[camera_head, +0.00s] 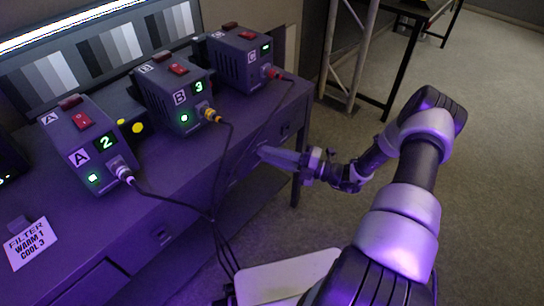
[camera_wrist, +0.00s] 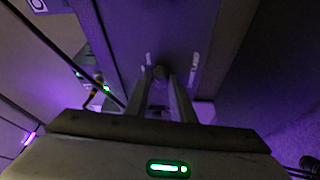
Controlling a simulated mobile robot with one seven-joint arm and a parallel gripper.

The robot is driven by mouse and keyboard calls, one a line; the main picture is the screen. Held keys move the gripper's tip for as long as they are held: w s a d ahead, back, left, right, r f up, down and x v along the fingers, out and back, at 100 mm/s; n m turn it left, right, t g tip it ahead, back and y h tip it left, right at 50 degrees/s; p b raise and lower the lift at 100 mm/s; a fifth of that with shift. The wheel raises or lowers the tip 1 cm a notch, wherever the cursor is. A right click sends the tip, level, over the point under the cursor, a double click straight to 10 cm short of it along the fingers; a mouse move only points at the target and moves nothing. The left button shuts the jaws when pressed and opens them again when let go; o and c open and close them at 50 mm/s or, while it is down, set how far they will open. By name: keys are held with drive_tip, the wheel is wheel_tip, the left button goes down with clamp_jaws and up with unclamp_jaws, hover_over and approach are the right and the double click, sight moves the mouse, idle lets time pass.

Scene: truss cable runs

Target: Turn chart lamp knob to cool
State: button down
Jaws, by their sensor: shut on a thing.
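My gripper (camera_head: 268,153) reaches the front face of the desk, below box C. In the wrist view, its two fingers (camera_wrist: 161,82) are shut on a small dark round knob (camera_wrist: 159,71) on the desk's front panel. White lettering stands on both sides of the knob; the right one seems to include "LAMP", and the left is too small to read. The knob's pointer direction cannot be made out. In the head view, the knob is hidden by the gripper. The chart (camera_head: 104,53) with grey steps stands at the back under a lit lamp bar (camera_head: 65,26).
Box A (camera_head: 88,147) shows 2, box B (camera_head: 175,95) shows 3, and box C (camera_head: 240,60) stands right. Their cables hang over the desk front near my arm. A card (camera_head: 31,243) reads FILTER, WARM 1, COOL 3. A truss leg (camera_head: 345,60) stands behind; floor at right is clear.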

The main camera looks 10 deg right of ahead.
drive_tip(key=shift+f, duration=0.1)
idle(0.3)
drive_tip(key=c, duration=1.5)
unclamp_jaws()
drive_tip(key=shift+c, duration=0.2)
drive_tip(key=p+v, duration=0.1)
drive_tip(key=v, duration=1.6)
drive_tip(key=shift+d+f, duration=0.15)
drive_tip(key=shift+d, duration=0.05)
drive_tip(key=shift+s, duration=0.15)
